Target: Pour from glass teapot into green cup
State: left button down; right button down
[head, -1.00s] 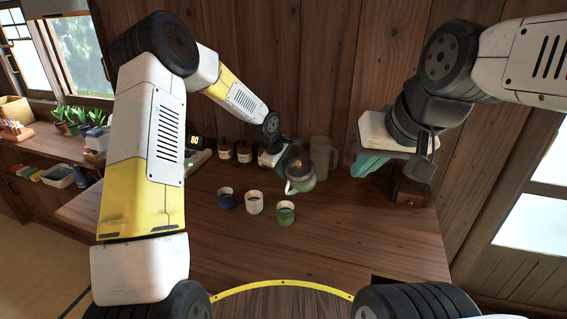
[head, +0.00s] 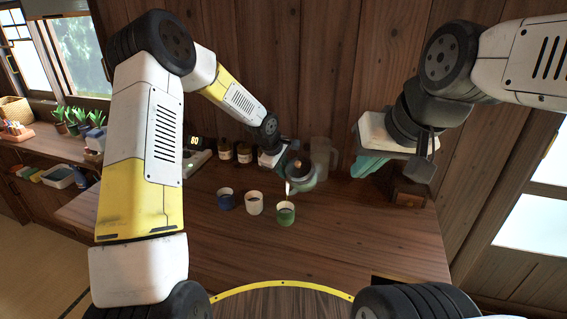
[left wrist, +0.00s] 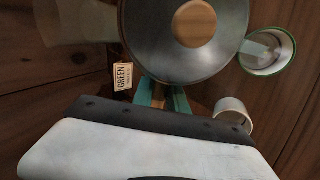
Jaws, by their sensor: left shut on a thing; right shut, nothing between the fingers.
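My left gripper (head: 284,160) is shut on the glass teapot (head: 304,178) and holds it tilted above the counter. The teapot's spout points down over the green cup (head: 286,216), and a thin streak shows between spout and cup. In the left wrist view the teapot's round lid with a wooden knob (left wrist: 194,24) faces the camera. The spout overlaps the opening of the green-rimmed cup (left wrist: 284,62) there. The teal fingers (left wrist: 163,95) of my left gripper meet the teapot's side. My right gripper (head: 368,166) is shut and empty, off to the right.
A white cup (head: 254,207) and a blue cup (head: 225,202) stand left of the green cup. A clear pitcher (head: 322,152) stands behind the teapot. Dark jars (head: 225,150) and a small wooden box (head: 408,193) stand at the back. The front counter (head: 340,240) is clear.

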pick_arm(q)
jog(key=shift+s+a+r+t+h, duration=0.1)
jog(key=shift+r+t+h, duration=0.5)
jog(key=shift+r+t, duration=0.3)
dwell(3.9)
jog(key=shift+f, duration=0.1)
